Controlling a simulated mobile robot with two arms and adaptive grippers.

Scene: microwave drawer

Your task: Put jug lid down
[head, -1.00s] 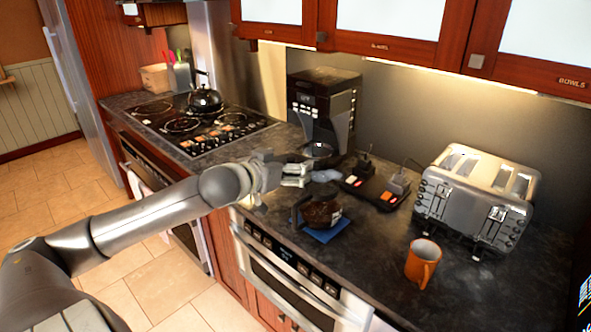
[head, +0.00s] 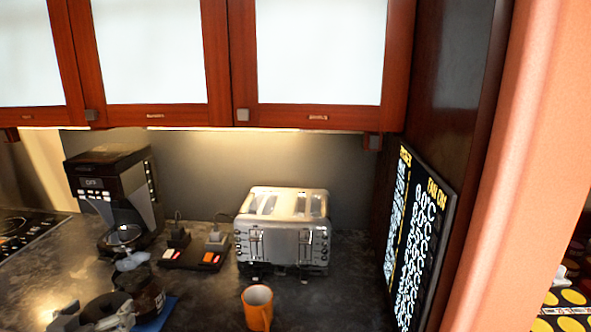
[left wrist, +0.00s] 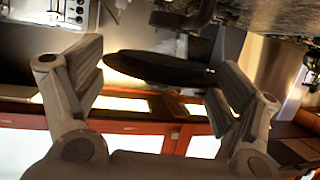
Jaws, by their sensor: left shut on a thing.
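My left gripper (head: 95,317) is at the bottom left of the head view, shut on the black jug lid (head: 106,304). In the left wrist view the lid (left wrist: 160,67) shows as a thin dark disc, edge-on between the two fingers. The dark jug (head: 148,297) stands on a blue mat (head: 163,316) on the counter, just right of the gripper and lid. The lid's height above the counter is hard to tell. My right gripper is not in view.
A coffee machine (head: 112,190) stands at the back left, with a small grey object (head: 132,262) before it. A black stand (head: 195,253), a silver toaster (head: 283,228) and an orange mug (head: 258,307) are to the right. Counter right of the mug is clear.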

